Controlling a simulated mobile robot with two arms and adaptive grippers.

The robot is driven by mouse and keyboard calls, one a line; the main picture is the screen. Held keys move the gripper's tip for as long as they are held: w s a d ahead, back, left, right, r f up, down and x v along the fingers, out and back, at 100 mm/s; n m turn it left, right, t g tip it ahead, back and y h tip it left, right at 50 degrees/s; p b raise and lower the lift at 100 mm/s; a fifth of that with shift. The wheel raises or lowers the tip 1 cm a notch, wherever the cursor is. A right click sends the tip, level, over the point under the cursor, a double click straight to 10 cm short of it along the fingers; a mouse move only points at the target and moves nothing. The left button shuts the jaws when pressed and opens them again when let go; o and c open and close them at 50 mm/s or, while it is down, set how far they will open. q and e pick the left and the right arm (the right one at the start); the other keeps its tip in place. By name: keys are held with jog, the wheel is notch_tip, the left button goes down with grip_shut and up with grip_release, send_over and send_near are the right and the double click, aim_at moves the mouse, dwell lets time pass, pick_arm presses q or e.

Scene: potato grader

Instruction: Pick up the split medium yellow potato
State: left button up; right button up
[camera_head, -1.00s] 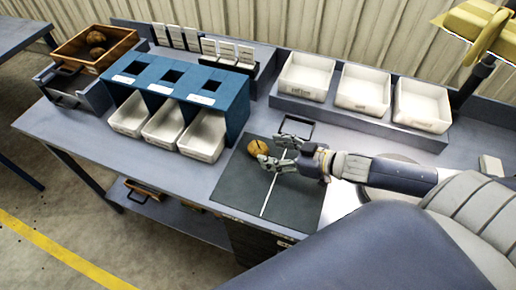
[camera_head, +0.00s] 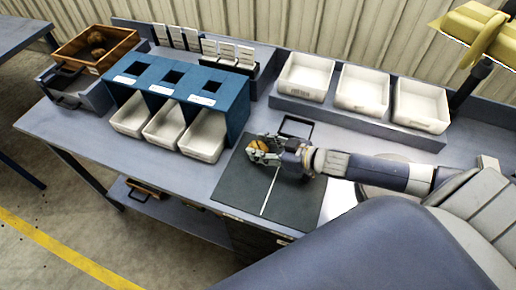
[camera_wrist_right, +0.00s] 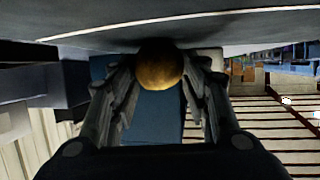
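A yellow-brown potato (camera_head: 258,143) lies on the dark mat (camera_head: 240,188) near its far left edge. In the right wrist view the potato (camera_wrist_right: 161,66) sits between the fingertips. My right gripper (camera_head: 263,149) reaches in from the right, low over the mat, with its fingers on either side of the potato. The fingers look spread in the right wrist view (camera_wrist_right: 161,80); whether they touch the potato is hard to tell. The fingers partly hide the potato in the head view, and no split can be made out on it now. My left gripper is not in view.
A blue stand (camera_head: 178,84) with square holes and white bins (camera_head: 203,137) below is left of the mat. Three white bins (camera_head: 361,91) stand on a rear ledge. A brown crate (camera_head: 75,46) holding potatoes is at the far left. A black frame (camera_head: 297,126) stands just behind the gripper.

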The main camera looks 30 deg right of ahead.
jog(key=c, duration=0.3)
jog(key=shift+c, duration=0.2)
